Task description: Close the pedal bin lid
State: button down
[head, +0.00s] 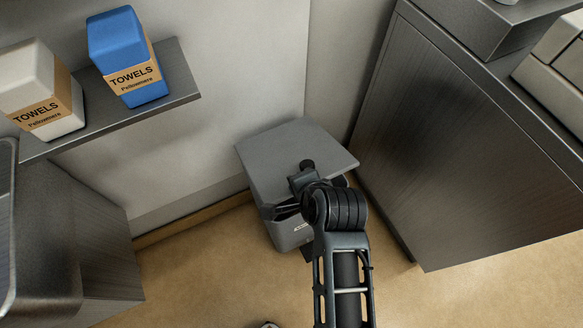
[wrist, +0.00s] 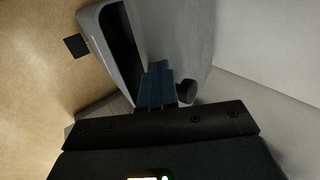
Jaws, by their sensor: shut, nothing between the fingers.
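The grey pedal bin (head: 290,236) stands on the floor in the corner. Its flat grey lid (head: 283,150) appears partly raised. In the wrist view, a dark gap shows between the bin's pale rim (wrist: 103,55) and the lid (wrist: 182,35). The black pedal (wrist: 76,46) sticks out low at the front. My gripper (wrist: 157,72) is shut and empty, with its fingers at the gap beside the lid. In the head view, my gripper (head: 279,210) is at the bin's front edge, and my arm hides part of the bin. I cannot tell whether the fingers touch the lid.
A steel cabinet (head: 455,150) stands close on the right. A shelf (head: 180,72) at the left holds a blue towel box (head: 117,45) and a white towel box (head: 35,80). A steel unit (head: 85,235) stands at lower left. Floor (head: 190,275) is clear before the bin.

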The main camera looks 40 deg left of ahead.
jog(key=s+d+f+t+y+b, duration=0.1)
jog(key=d+f+y+b, duration=0.1)
jog(key=f+b, duration=0.5)
jog(key=shift+s+d+f+y, duration=0.15)
jog(key=shift+d+f+y, duration=0.4)
jog(key=shift+f, duration=1.9)
